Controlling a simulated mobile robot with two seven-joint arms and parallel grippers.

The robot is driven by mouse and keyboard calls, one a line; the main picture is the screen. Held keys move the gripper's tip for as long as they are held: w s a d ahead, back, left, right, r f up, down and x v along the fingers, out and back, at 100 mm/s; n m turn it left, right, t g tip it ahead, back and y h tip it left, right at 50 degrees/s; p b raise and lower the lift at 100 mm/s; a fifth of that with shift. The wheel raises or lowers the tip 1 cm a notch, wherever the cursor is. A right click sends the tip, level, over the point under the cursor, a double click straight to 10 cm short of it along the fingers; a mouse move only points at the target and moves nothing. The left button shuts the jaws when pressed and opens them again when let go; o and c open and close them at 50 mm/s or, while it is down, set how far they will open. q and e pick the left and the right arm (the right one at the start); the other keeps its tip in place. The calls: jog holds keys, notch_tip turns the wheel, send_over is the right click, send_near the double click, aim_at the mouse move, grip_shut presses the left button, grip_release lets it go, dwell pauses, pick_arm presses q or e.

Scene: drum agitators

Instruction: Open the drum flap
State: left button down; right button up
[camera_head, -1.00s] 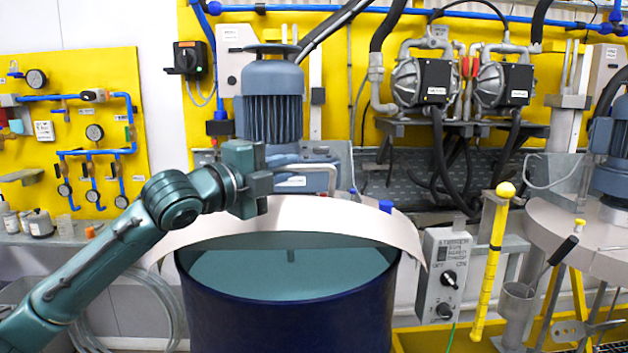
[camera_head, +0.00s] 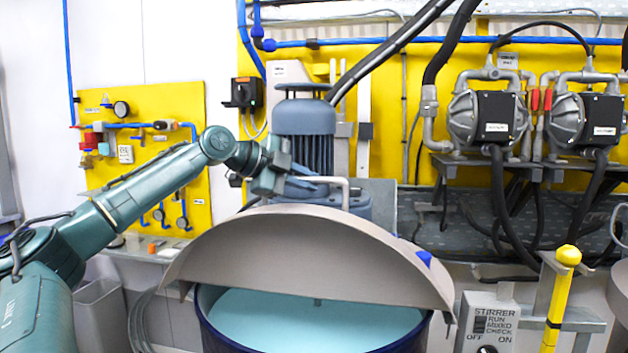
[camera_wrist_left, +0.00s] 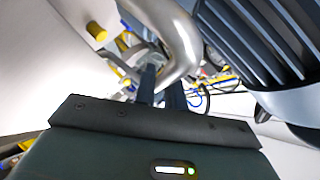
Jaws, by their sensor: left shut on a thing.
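The drum (camera_head: 214,335) is dark blue, with pale blue liquid (camera_head: 315,325) inside, low in the head view. Its grey half-round flap (camera_head: 300,248) is tilted up at the back of the rim, its broad face showing and the front of the drum uncovered. A bent metal handle (camera_head: 338,181) rises behind the flap's top edge; it also shows in the left wrist view (camera_wrist_left: 180,35). My left gripper (camera_head: 308,188) is shut on this handle, with its fingers (camera_wrist_left: 162,92) close around the bar. The exact contact is partly hidden. My right gripper is out of view.
The blue-grey stirrer motor (camera_head: 304,130) stands right behind the handle, close to my left gripper. A stirrer control box (camera_head: 490,318) and a yellow post (camera_head: 560,300) stand at the right. Pumps (camera_head: 490,117) hang on the yellow back wall.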

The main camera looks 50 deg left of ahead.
pick_arm(q)
jog(key=shift+w+a+f, duration=0.15)
jog(key=shift+w+a, duration=0.15)
jog(key=shift+w, duration=0.15)
jog(key=c, duration=1.5)
grip_release()
jog(key=b+v, duration=0.3)
jog(key=v, duration=1)
jog(key=shift+a, duration=0.2)
